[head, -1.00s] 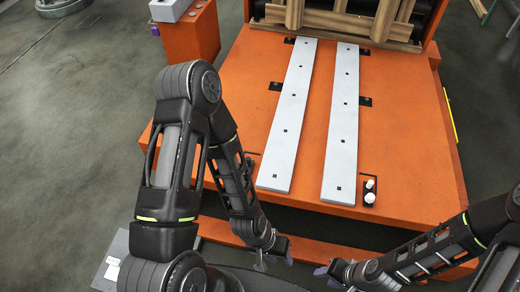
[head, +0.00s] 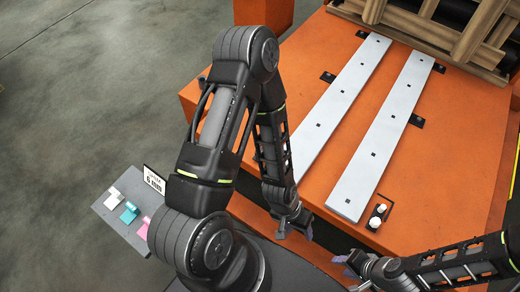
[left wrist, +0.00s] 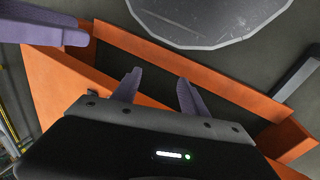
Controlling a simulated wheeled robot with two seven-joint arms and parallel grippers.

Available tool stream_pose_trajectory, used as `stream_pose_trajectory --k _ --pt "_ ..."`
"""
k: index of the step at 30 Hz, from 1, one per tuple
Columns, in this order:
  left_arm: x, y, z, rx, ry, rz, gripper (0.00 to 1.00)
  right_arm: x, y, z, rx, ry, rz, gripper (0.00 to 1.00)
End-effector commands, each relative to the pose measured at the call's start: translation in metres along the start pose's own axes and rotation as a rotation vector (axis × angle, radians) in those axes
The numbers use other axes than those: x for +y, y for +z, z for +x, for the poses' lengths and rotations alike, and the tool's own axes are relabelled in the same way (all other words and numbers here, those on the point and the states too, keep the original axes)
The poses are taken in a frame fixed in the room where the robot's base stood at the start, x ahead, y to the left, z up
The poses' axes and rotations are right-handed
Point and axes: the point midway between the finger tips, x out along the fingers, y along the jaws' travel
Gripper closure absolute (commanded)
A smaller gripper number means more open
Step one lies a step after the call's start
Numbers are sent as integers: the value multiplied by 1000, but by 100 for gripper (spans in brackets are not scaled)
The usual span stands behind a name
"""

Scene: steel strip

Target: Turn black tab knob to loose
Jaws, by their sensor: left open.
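Several small black tabs sit on the orange table (head: 300,75) beside two pale steel strips, one at the left strip (head: 328,76) and one at the right strip (head: 416,120). A small black plate (head: 386,208) with two white knobs (head: 377,216) is at the near end of the right strip. I cannot tell which black part is the knob or how it is set. My left gripper (head: 294,230) is open and empty, low at the table's near edge; its spread purple fingers show in the left wrist view (left wrist: 158,86). My right gripper (head: 352,263) is nearby, its jaws unclear.
A grey side panel (head: 110,212) at lower left carries white, teal and pink pieces and a small sign (head: 154,180) reading "6 mm". Brown wooden-looking bars (head: 450,38) stand at the table's far end. Grey floor lies open at left.

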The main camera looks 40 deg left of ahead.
Motion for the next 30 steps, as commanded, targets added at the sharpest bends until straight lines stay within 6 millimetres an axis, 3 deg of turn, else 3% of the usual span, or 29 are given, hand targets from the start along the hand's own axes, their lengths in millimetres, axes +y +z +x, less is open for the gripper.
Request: stream_pose_trajectory --k 5,9,13,15,18,30 --pt "-86 -83 1 5 -148 17 48 5 0 12 1 0 0 64" --pt "-165 -160 -37 -1 -258 33 48 9 0 21 1 0 0 64" --pt "-211 -208 -84 -6 -311 46 48 11 0 27 1 1 -1 64" --pt "-223 -221 -103 -9 -324 53 48 11 0 28 1 1 -1 64" --pt "-229 -228 -114 -12 -329 57 48 11 0 28 1 1 -1 64" --pt "-231 -226 -108 -16 -329 56 48 11 0 28 1 1 -1 64"
